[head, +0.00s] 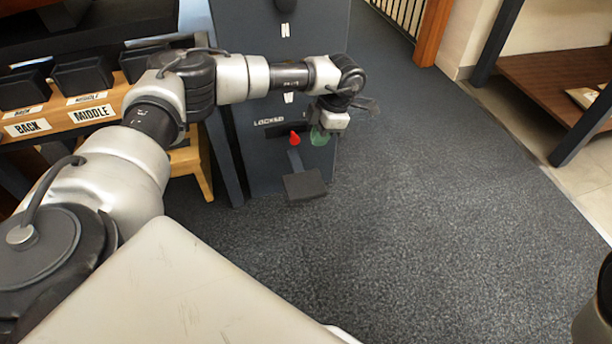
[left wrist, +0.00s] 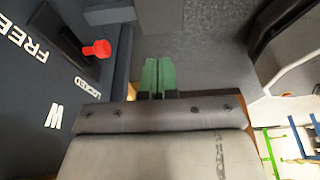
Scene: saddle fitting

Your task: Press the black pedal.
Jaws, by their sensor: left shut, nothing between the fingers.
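The black pedal (head: 305,185) sticks out low at the foot of a dark blue-grey panel (head: 262,60), close above the floor. A dark flat part at the top of the left wrist view may be the same pedal. My left gripper (head: 319,137) has green fingers and hangs beside the panel, above and slightly right of the pedal, apart from it. In the left wrist view its fingers (left wrist: 157,77) are together with nothing between them. A red knob (head: 294,138) on the panel is just left of the fingers; it also shows in the left wrist view (left wrist: 98,48). My right gripper is not seen.
The knob sits at a dark slot by a "LOCKED" label (head: 269,121). Black bins (head: 83,77) stand on a wooden rack labelled "BACK" and "MIDDLE" at left. A wooden stool (head: 190,165) stands beside the panel. Grey floor (head: 430,220) is clear to the right, before a brown shelf (head: 550,85).

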